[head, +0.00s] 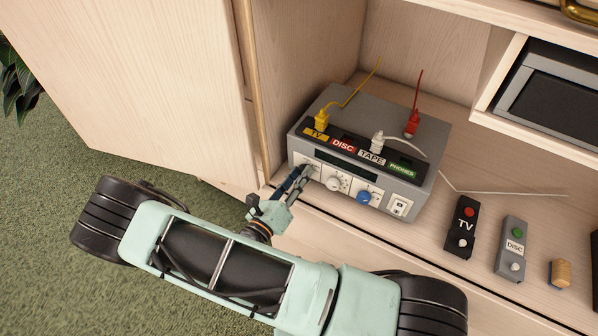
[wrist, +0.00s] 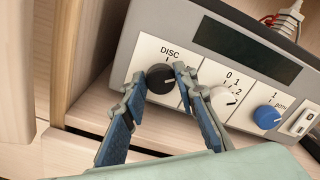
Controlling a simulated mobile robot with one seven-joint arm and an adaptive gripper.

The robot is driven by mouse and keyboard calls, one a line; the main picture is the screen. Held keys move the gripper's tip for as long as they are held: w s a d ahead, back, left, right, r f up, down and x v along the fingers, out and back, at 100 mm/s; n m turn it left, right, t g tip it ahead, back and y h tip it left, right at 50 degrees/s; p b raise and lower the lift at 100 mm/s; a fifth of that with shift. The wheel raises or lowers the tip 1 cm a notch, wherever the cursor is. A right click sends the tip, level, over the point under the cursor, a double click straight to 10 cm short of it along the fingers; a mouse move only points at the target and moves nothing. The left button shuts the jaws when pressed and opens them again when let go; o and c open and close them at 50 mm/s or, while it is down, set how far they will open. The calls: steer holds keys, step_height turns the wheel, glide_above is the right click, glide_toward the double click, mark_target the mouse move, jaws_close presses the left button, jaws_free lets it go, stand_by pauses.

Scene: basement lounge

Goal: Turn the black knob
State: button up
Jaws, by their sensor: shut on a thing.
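The black knob (wrist: 160,78) is the leftmost of three knobs on the front panel of a grey box (head: 420,190), under the label "DISC" in the wrist view. My gripper (wrist: 161,84) has one finger on either side of this knob and is shut on it; the gripper also shows in the head view (head: 304,173) at the left of the panel. In the head view the fingers largely hide the black knob. A white pointer line shows faintly on the knob's face.
A white knob (wrist: 223,100) stands close beside my right finger, with a blue knob (wrist: 267,116) and a white switch (head: 399,207) farther right. Yellow, white and red plugs sit on the box's top. A TV remote (head: 462,228) and a DISC remote (head: 513,248) lie right.

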steer(key=shift+n, duration=0.7)
steer(key=o, duration=1.1)
steer(key=v, duration=1.2)
